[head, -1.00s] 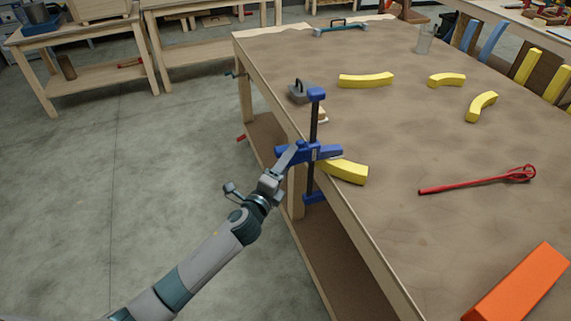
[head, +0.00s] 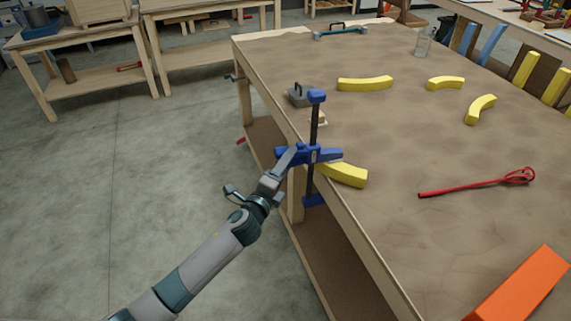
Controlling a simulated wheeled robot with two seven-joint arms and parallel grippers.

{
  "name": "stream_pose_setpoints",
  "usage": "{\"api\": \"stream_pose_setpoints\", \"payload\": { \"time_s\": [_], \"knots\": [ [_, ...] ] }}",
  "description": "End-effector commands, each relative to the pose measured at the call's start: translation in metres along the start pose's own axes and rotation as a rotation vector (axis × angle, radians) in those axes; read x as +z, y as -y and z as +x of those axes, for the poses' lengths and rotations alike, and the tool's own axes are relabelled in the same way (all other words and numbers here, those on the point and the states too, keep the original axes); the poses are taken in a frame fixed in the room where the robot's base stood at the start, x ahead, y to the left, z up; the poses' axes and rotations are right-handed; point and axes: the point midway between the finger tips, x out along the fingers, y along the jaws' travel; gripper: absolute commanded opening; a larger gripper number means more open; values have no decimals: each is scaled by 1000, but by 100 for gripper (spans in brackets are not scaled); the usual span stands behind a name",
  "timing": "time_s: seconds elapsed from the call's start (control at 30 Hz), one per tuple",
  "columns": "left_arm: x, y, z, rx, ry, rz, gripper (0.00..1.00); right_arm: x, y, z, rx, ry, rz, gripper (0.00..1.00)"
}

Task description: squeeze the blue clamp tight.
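The blue clamp (head: 314,122) stands upright at the table's left edge, its dark bar running from a blue top end to a blue lower end beside the edge. Its blue middle body reaches over the tabletop, close to a curved yellow piece (head: 346,175). I cannot tell whether its jaws touch the piece or the table. My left gripper (head: 289,157) is at the left end of the clamp's body and overlaps it. It is seen edge-on, so the gap between its fingers is hidden. My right gripper is not in view.
Several more curved yellow pieces (head: 365,84) lie on the table (head: 400,130). A red tool (head: 475,185) and an orange block (head: 518,290) lie at the right. A grey handled block (head: 300,95) sits behind the clamp. Open floor (head: 120,200) is at the left.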

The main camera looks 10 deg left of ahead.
Motion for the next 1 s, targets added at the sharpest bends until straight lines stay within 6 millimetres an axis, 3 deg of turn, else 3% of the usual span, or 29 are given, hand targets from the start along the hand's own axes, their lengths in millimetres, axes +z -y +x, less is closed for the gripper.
{"api": "stream_pose_setpoints", "payload": {
  "time_s": [0.03, 0.07, 0.1, 0.4, 0.5, 1.0],
  "knots": [
    [-1, -2, 0, 4, -1, -2, 0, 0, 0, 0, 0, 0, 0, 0],
    [-1, -2, 0, 4, -1, -2, 63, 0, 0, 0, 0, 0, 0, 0],
    [-2, -2, 0, 4, -1, -2, 72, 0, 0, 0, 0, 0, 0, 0],
    [0, 0, 0, 0, 0, -1, 74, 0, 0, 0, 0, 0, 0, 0],
    [0, 0, 0, 0, 0, -1, 94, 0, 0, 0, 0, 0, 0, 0],
    [0, -1, -11, 3, 0, -1, 94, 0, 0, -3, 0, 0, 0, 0]
  ]
}}
